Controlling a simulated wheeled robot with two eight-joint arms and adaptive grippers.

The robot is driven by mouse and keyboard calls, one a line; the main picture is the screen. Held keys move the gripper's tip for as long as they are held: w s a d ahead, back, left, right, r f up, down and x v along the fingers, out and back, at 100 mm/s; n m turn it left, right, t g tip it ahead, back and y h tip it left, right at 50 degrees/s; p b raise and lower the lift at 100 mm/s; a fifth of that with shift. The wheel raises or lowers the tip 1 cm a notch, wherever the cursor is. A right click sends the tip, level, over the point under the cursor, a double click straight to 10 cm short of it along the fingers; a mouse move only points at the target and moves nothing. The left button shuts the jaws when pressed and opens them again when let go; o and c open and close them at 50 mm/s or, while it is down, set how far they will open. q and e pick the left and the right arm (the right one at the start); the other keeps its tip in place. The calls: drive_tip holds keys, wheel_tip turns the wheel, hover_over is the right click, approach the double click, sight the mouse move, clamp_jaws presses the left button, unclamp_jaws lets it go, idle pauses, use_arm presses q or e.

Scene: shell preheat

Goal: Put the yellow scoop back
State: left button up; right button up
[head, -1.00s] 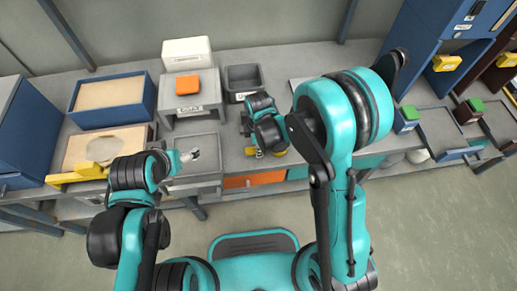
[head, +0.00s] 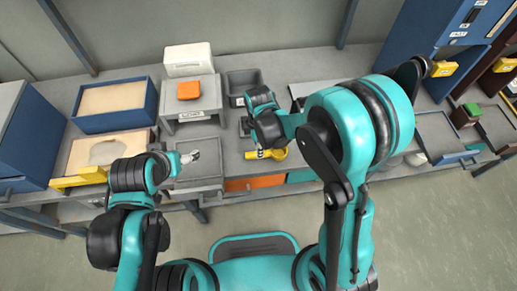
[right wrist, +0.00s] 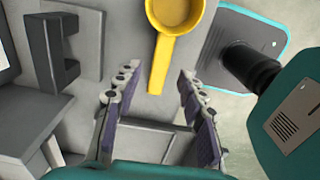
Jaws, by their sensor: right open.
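The yellow scoop (head: 277,154) lies on the grey bench near its front edge, partly hidden by my right arm in the head view. In the right wrist view its round bowl is at the top and its handle (right wrist: 163,62) points toward my right gripper (right wrist: 160,71). That gripper is open and empty. The handle end shows between its fingertips in the picture; I cannot tell the height gap. My left gripper (head: 189,157) is at the bench front, by a grey tray, away from the scoop. Its jaws are too small to read.
A dark bracket (right wrist: 52,50) stands left of the scoop. A dark open bin (head: 244,80), a grey stand (head: 192,103) with an orange block (head: 188,90), and a blue sand-coloured-filled box (head: 112,122) stand left and behind. Another yellow item (head: 80,178) lies at far left.

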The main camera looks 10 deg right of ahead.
drive_tip(key=s+d+r+m+t+p, duration=0.1)
drive_tip(key=s+d+r+m, duration=0.2)
drive_tip(key=r, duration=0.5)
drive_tip(key=d+r+m+t+p, duration=0.1)
drive_tip(key=d+r+m+t, duration=0.2)
drive_tip(key=r, duration=0.4)
drive_tip(key=s+d+r+m+t, duration=0.3)
drive_tip(key=s+d+r+m, duration=0.2)
drive_tip(key=m, duration=0.7)
drive_tip(key=shift+s+d, duration=0.6)
drive_tip(key=shift+s, duration=0.65)
drive_tip(key=shift+f, duration=0.1)
